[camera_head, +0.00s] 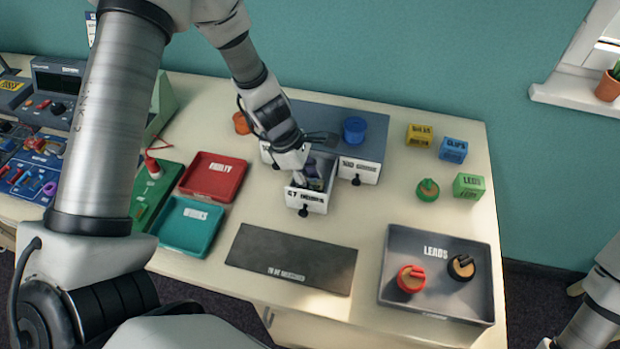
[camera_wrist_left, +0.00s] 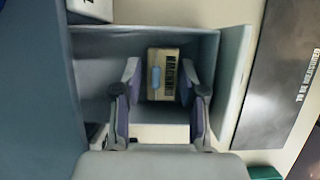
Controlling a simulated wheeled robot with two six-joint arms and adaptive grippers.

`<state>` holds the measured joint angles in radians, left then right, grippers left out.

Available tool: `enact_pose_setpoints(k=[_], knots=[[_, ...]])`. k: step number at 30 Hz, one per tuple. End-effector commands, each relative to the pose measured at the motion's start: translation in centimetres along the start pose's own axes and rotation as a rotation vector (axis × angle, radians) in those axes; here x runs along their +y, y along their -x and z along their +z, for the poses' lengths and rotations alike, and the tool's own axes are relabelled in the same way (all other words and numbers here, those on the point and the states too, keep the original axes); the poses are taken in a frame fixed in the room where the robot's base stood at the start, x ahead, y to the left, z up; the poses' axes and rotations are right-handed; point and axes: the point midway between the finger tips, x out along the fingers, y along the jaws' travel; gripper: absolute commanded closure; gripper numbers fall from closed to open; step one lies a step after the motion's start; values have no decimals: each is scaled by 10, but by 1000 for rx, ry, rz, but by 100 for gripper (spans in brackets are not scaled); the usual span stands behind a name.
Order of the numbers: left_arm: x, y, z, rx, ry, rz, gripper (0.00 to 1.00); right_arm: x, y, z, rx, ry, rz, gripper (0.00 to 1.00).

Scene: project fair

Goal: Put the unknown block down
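The unknown block (camera_wrist_left: 163,75) is a small tan block with dark lettering and a light blue patch. In the left wrist view it lies inside an open drawer (camera_wrist_left: 205,45), between and beyond my left fingertips. My left gripper (camera_wrist_left: 162,88) is open, with a finger on each side of the block and a visible gap at its left. In the head view my left gripper (camera_head: 306,182) reaches down into the open white-fronted drawer (camera_head: 306,201), and it hides most of the inside. My right gripper is out of view.
A grey "to be measured" mat (camera_head: 290,258) lies bare in front of the drawer. A red tray (camera_head: 213,177) and a teal tray (camera_head: 187,226) are left. A "leads" tray (camera_head: 437,300) holding two round pieces is right. A shut drawer (camera_head: 358,170) adjoins the open one.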

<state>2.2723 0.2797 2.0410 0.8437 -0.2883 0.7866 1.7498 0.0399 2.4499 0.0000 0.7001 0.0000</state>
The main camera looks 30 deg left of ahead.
Motion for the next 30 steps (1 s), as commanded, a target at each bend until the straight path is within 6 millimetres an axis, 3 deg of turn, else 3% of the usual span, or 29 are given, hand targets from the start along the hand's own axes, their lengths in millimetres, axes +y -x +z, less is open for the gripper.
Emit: enact_pose_setpoints(k=[5, 8, 15, 19, 23, 30], knots=[[0, 5, 2, 0, 0, 0, 59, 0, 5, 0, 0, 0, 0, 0], [0, 19, 4, -2, 1, 1, 59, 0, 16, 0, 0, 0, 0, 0], [1, 85, 6, -4, 0, 3, 59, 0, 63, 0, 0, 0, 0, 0], [0, 112, 5, -3, 1, 2, 59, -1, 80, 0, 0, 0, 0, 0], [0, 124, 3, -1, 1, 1, 59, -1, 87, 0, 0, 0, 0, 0], [0, 124, 1, 0, 0, 0, 59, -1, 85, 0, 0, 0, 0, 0]])
